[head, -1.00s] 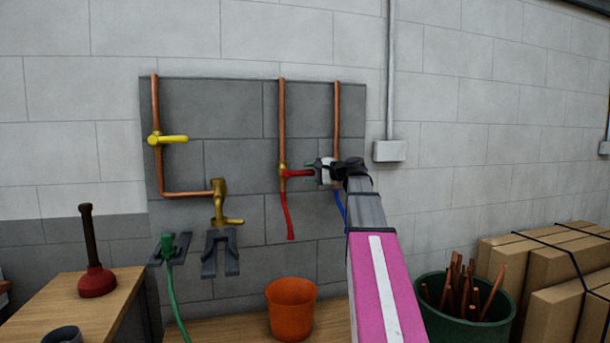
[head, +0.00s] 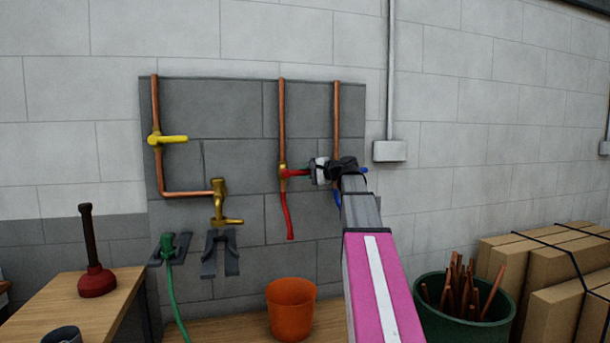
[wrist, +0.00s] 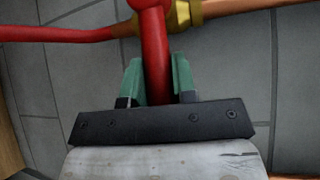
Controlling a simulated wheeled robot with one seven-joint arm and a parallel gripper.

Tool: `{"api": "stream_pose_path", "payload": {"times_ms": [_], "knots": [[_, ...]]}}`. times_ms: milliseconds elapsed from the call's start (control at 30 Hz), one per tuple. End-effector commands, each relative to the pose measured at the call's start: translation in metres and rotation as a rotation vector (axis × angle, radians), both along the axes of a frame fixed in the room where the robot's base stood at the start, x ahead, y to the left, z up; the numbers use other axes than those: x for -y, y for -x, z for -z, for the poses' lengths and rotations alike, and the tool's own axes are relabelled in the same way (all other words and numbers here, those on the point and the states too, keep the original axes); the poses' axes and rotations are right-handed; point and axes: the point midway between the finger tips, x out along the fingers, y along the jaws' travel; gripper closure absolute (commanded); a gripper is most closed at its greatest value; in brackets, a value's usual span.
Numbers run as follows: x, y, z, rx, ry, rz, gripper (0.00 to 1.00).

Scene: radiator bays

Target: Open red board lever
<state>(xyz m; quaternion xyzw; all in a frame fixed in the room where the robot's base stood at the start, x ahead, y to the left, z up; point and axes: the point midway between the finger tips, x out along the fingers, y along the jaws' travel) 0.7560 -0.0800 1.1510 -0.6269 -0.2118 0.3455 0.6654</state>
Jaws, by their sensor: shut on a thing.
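The red board lever (head: 296,172) sticks out to the right from a brass valve (head: 283,172) on the middle copper pipe. A red tail (head: 288,216) hangs below this valve. My gripper (head: 311,172) reaches the lever from the right. In the wrist view the lever (wrist: 156,70) runs between the green fingers of my gripper (wrist: 158,84), which are shut on it. The brass valve body (wrist: 184,14) shows just beyond. In the head view the gripper hides the lever's outer end.
A blue part (head: 337,198) on the right copper pipe is partly hidden by my arm. A yellow lever (head: 168,139) and a brass tap (head: 219,200) are on the left. An orange bucket (head: 291,309) stands below. A green tub (head: 462,312) stands at the right.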

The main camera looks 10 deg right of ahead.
Motion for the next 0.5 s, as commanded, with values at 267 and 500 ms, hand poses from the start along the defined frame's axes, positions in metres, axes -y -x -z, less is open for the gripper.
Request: {"api": "stream_pose_path", "payload": {"times_ms": [267, 500], "knots": [[-0.001, 0.0, -0.012, 0.005, 0.139, -0.002, 1.0], [-0.005, 0.0, -0.026, 0.012, 0.335, -0.002, 1.0]]}}
